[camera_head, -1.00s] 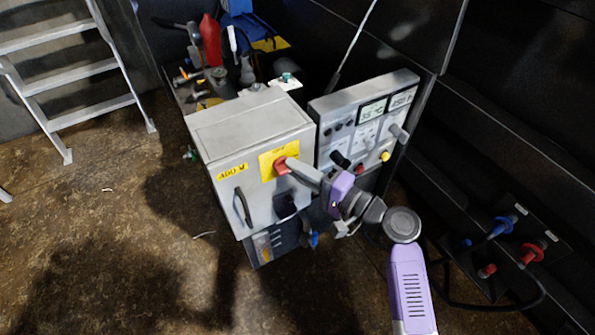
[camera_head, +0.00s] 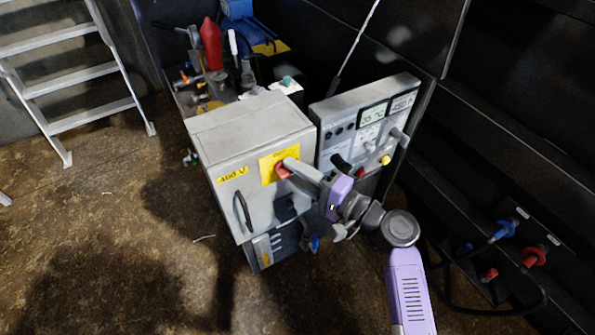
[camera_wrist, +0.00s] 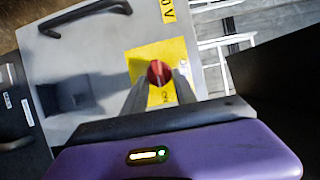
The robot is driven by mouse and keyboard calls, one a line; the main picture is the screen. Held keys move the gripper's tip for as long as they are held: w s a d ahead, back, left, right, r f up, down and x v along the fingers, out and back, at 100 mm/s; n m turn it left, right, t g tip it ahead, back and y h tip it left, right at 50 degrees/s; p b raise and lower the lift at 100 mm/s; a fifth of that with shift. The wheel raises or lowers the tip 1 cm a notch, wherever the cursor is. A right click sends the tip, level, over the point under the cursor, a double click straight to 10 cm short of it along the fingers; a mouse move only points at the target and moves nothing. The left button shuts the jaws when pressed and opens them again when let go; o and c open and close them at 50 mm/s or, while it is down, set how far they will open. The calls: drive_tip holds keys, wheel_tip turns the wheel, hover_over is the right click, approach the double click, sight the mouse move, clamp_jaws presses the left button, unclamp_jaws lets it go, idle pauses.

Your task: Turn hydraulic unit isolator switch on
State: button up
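The isolator switch is a red knob (camera_head: 283,172) on a yellow plate (camera_head: 267,176) on the front of a grey cabinet (camera_head: 228,205). In the wrist view the red knob (camera_wrist: 158,74) sits between my two fingertips, with the yellow plate (camera_wrist: 150,53) behind it. My gripper (camera_head: 288,167) reaches the knob from the right in the head view. Its fingers (camera_wrist: 160,84) lie close against both sides of the knob and look shut on it. The fingers partly cover the knob and plate, and the exact switch position is hard to read.
A dark handle (camera_head: 242,210) stands out from the cabinet front below the "400 V" label (camera_head: 233,175). A control panel (camera_head: 365,125) with displays and knobs stands right of the cabinet, close to my wrist. A ladder (camera_head: 80,90) is at the left. The floor in front is clear.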

drive_tip(key=shift+d, duration=0.2)
drive_tip(key=v, duration=0.7)
drive_tip(key=shift+s+d, duration=0.2)
drive_tip(key=shift+s, duration=0.05)
drive_tip(key=shift+f, duration=0.1)
